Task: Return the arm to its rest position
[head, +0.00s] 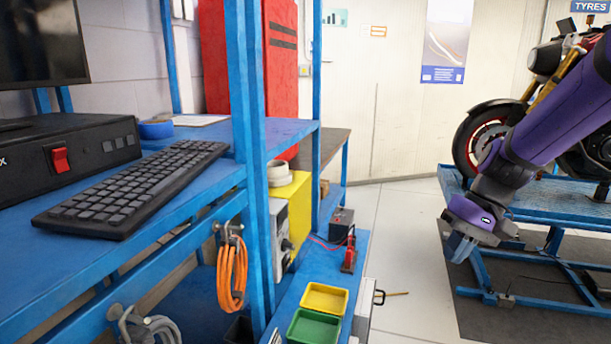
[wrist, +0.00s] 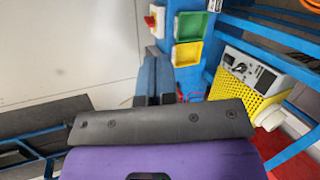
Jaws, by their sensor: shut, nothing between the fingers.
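My gripper (head: 460,246) hangs at the end of my purple arm on the right of the head view, fingers pointing down over open floor. It is shut and empty. In the wrist view its two blue-grey fingers (wrist: 153,80) lie together, pointing at the floor beside the blue bench. It touches nothing that I can see. The arm reaches in from the upper right, in front of the motorcycle (head: 480,140) on its blue lift (head: 530,200).
A blue bench (head: 335,262) carries a yellow tray (head: 325,298), a green tray (head: 313,327) and a black box with red clips (head: 342,224). A keyboard (head: 135,185) lies on the upper blue shelf. Pale floor (head: 405,230) is free between bench and lift.

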